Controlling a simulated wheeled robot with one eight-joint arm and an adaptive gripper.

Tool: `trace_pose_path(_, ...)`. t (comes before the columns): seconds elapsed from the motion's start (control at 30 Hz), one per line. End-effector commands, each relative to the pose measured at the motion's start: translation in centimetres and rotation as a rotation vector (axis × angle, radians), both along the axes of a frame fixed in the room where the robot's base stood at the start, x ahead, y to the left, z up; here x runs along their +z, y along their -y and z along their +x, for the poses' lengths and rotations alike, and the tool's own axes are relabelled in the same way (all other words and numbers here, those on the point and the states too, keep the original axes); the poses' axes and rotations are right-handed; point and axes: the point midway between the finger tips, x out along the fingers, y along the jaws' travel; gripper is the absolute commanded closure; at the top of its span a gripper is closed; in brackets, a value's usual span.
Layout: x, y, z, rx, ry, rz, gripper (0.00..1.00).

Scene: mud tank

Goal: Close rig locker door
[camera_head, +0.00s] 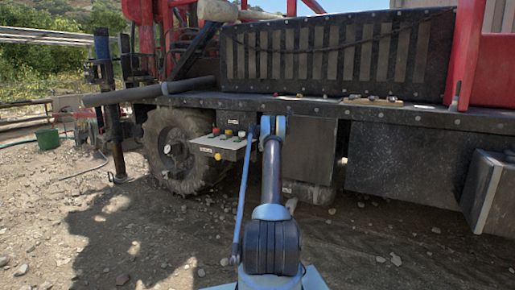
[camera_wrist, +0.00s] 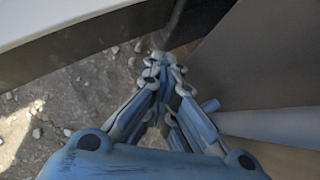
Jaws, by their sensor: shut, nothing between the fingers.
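In the head view, a flat dark grey panel (camera_head: 308,150), which looks like the rig locker door, hangs below the truck deck, just right of my arm's far end. My arm hides part of its left side, and I cannot tell how far it stands open. In the wrist view, my gripper (camera_wrist: 163,62) is shut and empty, its fingertips together. A large brown-grey panel (camera_wrist: 268,60) fills the right side, close to the fingers; I cannot tell whether they touch it. A pale round bar (camera_wrist: 270,122) crosses in front of this panel's lower part.
A control box (camera_head: 222,143) with coloured knobs stands left of my arm, before a big tyre (camera_head: 175,150). The black deck edge (camera_head: 400,112) runs above. A dark-sided white-topped body (camera_wrist: 70,40) lies upper left in the wrist view. Stony ground (camera_head: 130,240) is open at left.

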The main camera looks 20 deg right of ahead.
Motion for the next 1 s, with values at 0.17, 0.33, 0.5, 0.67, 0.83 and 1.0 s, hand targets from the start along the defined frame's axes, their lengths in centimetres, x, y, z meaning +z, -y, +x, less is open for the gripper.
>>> trace_pose_path(0.17,0.8,0.0,-1.5,-0.013,0.01,-0.007,1.0)
trace_pose_path(0.33,2.2,-3.2,-3.5,0.005,0.01,-0.002,1.0)
trace_pose_path(0.5,4.3,-5.1,-4.8,0.011,0.012,0.0,1.0)
trace_pose_path(0.67,6.0,-6.4,-6.1,0.012,0.013,0.001,1.0)
trace_pose_path(0.83,7.7,-7.6,-7.3,0.013,0.013,0.001,1.0)
trace_pose_path(1.0,8.9,-8.3,-8.2,0.012,0.013,0.001,1.0)
